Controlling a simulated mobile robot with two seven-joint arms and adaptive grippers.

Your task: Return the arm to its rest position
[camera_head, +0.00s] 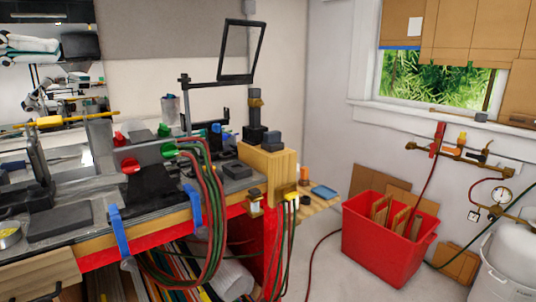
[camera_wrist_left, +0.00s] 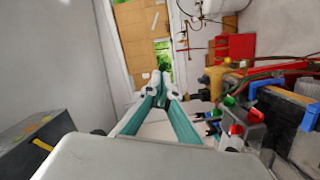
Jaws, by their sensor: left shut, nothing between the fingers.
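My left gripper (camera_wrist_left: 163,82) shows in the left wrist view, its two teal fingers with white joints running up from a pale body and meeting at dark tips. It is shut and empty, with nothing held at the tips. It points out over the room towards the far wall and window, apart from the workbench, which lies at the right of that view. In the head view, white and teal robot parts show small at the upper left, possibly in a mirror; I cannot make out fingers there. My right gripper is not in view.
The cluttered workbench (camera_head: 90,245) fills the left of the head view, with green and red hoses (camera_head: 212,200) looping off its front. A thin-framed panel (camera_head: 242,50) stands above it. A red bin (camera_head: 385,245) and a white tank (camera_head: 512,270) stand on the floor at right.

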